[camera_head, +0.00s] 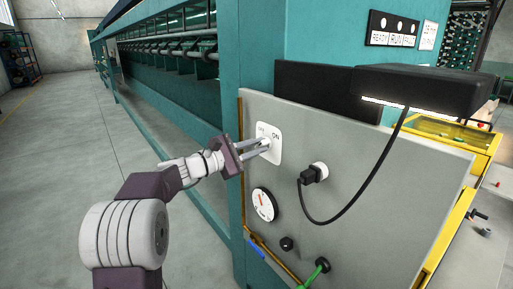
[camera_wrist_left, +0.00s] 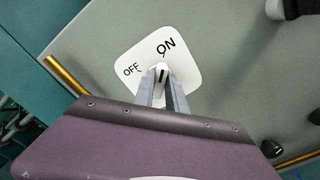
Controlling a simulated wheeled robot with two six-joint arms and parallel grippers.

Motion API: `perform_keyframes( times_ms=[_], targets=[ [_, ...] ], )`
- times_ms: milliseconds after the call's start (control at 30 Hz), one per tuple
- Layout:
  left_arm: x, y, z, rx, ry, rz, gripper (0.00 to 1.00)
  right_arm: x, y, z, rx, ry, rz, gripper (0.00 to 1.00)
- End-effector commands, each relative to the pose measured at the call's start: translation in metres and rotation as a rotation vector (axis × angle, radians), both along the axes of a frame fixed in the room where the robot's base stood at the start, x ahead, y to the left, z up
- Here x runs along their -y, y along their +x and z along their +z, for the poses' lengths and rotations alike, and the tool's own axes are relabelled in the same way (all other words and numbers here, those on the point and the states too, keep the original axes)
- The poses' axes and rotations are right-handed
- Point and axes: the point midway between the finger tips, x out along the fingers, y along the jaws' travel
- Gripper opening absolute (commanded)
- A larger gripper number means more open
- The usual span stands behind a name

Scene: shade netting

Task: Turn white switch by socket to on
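The white switch (camera_wrist_left: 162,73) sits on a white plate (camera_head: 275,154) lettered OFF at left and ON at right. The plate is on the grey panel and also shows in the left wrist view (camera_wrist_left: 186,78). A short dark mark on the switch points roughly toward the ON lettering. My left gripper (camera_head: 267,145) reaches in from the left, its two fingers on either side of the switch and seemingly closed on it. The fingers partly hide the switch. The socket (camera_head: 320,171) with a black plug is right of and below the plate. My right gripper is not in view.
A round white dial (camera_head: 264,204) and a black knob (camera_head: 287,243) are below the plate. A black cable (camera_head: 364,202) loops from the plug to a lamp (camera_head: 428,91) overhanging the panel. A green plug (camera_head: 322,265) is low down. Open floor lies at left.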

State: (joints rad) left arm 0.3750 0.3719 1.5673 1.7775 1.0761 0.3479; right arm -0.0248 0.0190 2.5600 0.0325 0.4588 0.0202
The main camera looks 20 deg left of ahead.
Motion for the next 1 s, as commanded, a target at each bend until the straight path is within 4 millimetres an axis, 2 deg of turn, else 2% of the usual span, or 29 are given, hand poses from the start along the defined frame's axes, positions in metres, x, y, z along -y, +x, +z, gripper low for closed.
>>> perform_keyframes(
  times_ms=[33, 67, 400, 800, 1000],
  targets=[
    [0.000, 0.000, -0.002, -0.002, 0.001, -0.001, 0.31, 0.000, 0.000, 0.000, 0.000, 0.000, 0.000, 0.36],
    [0.000, 0.000, -0.001, -0.002, -0.001, 0.000, 0.36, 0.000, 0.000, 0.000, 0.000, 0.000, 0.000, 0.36],
    [-0.003, -0.003, 0.000, 0.001, -0.002, 0.002, 0.36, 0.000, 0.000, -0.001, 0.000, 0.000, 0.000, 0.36],
    [-0.051, -0.063, -0.001, -0.001, -0.002, 0.004, 0.36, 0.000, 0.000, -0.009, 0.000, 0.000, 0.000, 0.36],
    [-0.056, -0.072, 0.000, -0.001, -0.002, 0.001, 0.36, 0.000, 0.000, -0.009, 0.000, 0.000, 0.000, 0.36]
  ],
)
